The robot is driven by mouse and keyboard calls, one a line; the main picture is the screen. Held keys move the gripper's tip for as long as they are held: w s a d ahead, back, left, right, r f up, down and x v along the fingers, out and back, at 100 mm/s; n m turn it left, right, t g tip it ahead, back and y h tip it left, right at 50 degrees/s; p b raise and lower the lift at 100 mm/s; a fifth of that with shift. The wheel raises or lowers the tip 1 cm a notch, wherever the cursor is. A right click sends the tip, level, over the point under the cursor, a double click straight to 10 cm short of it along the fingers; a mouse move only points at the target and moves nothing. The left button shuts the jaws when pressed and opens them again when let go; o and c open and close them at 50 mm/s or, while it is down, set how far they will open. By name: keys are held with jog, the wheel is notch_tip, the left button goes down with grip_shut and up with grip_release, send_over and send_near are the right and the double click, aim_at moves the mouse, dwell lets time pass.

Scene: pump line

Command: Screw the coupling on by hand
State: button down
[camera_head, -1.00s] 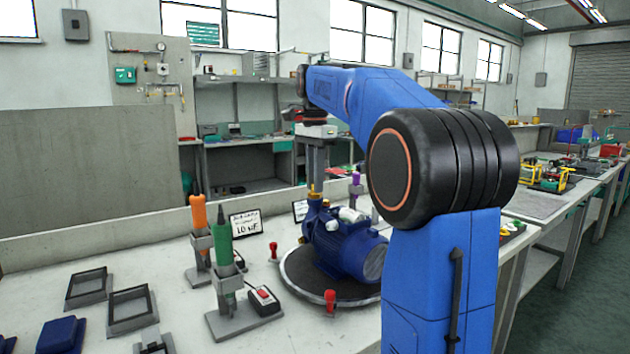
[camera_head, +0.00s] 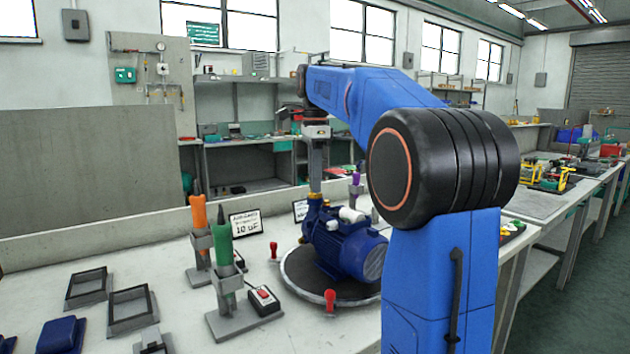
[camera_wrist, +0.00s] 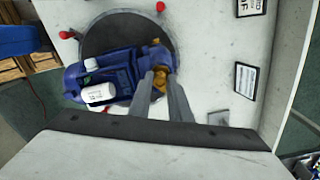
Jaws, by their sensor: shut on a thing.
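The blue pump (camera_head: 346,245) stands on a round dark turntable (camera_head: 300,275) on the bench. My gripper (camera_head: 316,190) points straight down over the pump's left end, with its fingers shut on the brass coupling (camera_head: 315,196) at the top of the pump's port. In the wrist view the fingers reach to the brass coupling (camera_wrist: 160,77) beside the blue pump (camera_wrist: 100,80). The fingers hide part of the coupling, so I cannot tell how far it sits on the thread.
Red-handled clamps (camera_head: 330,297) stand around the turntable. Orange (camera_head: 199,212) and green (camera_head: 223,243) screwdrivers stand in holders to the left, near a red switch box (camera_head: 263,297). Empty frames (camera_head: 131,308) lie at the front left. Sign cards (camera_head: 246,221) stand behind.

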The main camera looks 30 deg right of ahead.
jog(key=shift+m, duration=1.4)
jog(key=c, duration=1.7)
grip_release()
jog(key=shift+n, duration=1.8)
jog(key=shift+n, duration=1.7)
